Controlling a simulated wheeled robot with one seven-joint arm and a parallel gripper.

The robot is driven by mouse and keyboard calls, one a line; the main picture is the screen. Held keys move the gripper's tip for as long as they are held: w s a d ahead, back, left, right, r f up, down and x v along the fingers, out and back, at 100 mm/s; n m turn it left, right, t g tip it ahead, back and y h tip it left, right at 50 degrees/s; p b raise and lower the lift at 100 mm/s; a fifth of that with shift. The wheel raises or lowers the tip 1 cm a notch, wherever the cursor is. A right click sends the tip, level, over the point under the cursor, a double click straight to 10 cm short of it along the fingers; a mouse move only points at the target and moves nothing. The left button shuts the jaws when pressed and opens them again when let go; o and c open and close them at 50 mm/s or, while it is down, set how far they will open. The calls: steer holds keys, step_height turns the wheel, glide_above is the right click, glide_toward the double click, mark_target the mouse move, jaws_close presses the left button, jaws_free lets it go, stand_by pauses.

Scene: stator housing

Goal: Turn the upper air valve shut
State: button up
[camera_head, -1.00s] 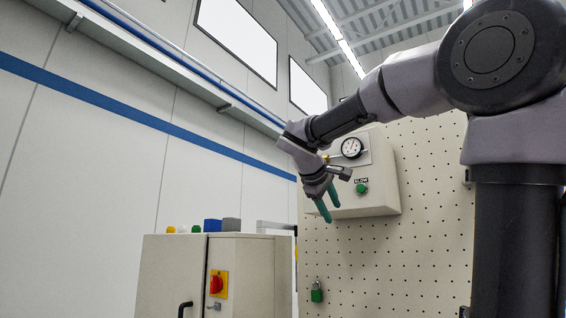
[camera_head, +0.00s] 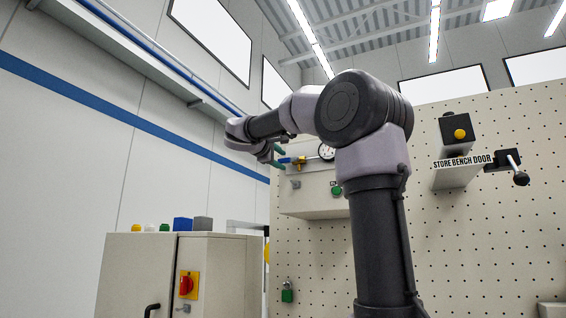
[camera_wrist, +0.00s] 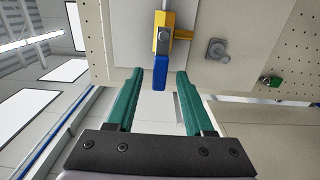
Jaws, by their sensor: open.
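The air valve has a yellow body (camera_head: 299,161) and a blue lever handle (camera_head: 285,160) that sticks out to the left, beside the round gauge. In the wrist view the yellow body (camera_wrist: 163,22) is at the top and the blue handle (camera_wrist: 160,72) points down the picture. My gripper (camera_head: 278,156) is at the handle, left of the box. In the wrist view my gripper (camera_wrist: 159,76) is open, with one green finger on each side of the handle's end and a visible gap on both sides.
A gauge (camera_head: 326,151) and green button (camera_head: 336,190) are on the cream box. A grey fitting (camera_wrist: 217,49) sits near the valve. A cabinet (camera_head: 135,275) with a red switch (camera_head: 186,285) stands lower left.

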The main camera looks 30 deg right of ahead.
steer(key=shift+x, duration=1.2)
jaws_close()
stand_by(0.6)
